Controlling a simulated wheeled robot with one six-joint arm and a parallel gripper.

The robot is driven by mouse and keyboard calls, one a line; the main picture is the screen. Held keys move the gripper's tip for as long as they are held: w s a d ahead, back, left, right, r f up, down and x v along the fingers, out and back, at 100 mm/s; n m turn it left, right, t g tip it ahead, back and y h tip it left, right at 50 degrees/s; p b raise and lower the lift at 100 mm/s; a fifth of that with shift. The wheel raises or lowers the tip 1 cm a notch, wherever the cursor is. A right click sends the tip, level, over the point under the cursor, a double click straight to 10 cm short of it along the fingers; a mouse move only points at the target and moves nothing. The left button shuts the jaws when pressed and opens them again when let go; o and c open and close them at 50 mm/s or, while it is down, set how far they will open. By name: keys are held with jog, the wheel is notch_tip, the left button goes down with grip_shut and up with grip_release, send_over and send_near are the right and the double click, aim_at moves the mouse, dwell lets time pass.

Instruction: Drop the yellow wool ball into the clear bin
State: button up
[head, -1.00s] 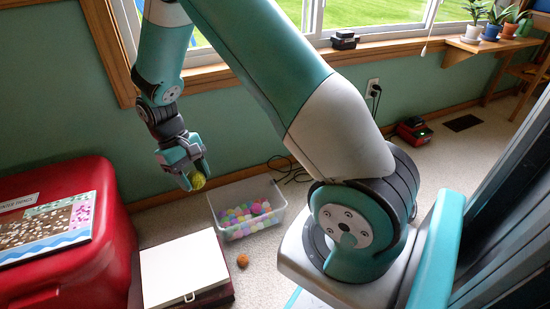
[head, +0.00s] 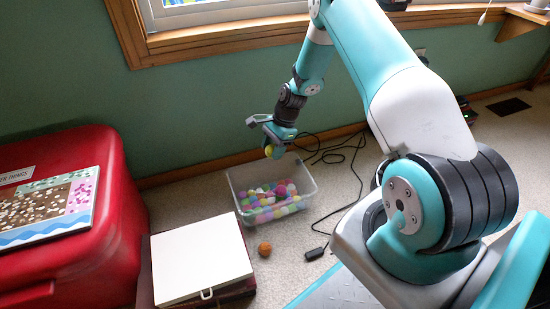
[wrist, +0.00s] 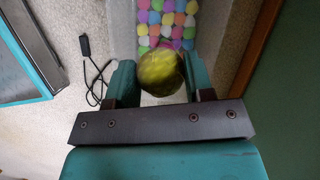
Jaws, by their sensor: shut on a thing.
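The yellow wool ball (head: 269,151) is held between the fingers of my gripper (head: 272,148). In the wrist view the ball (wrist: 160,71) sits between the two teal fingertips of my gripper (wrist: 155,82). The clear bin (head: 238,204) stands on the carpet by the wall and holds many pastel balls. In the head view my gripper is above the bin's far side. In the wrist view the bin (wrist: 123,28) lies beyond the ball, with its near part hidden behind ball and gripper.
An orange ball (head: 265,249) lies on the carpet in front of the bin. A white-topped box (head: 200,262) and a red chest (head: 125,220) stand to the left. A black cable (head: 345,160) lies right of the bin. The green wall (head: 190,110) is close behind.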

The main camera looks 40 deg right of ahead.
jog(key=f, duration=0.1)
jog(key=m, duration=0.1)
jog(key=d+f+m, duration=0.1)
jog(key=shift+w+f+t+b, duration=0.25)
jog(key=shift+f+t+b, duration=0.05)
jog(key=shift+t+b, duration=0.1)
notch_tip(320, 180, down, 5)
jog(key=b, duration=0.5)
jog(key=shift+f+b, duration=0.2)
jog(key=shift+b, duration=0.2)
jog(key=o, duration=1)
jog(key=shift+c, duration=0.2)
jog(key=p+v, duration=0.9)
jog(key=v, duration=0.8)
jog(key=shift+r, duration=0.3)
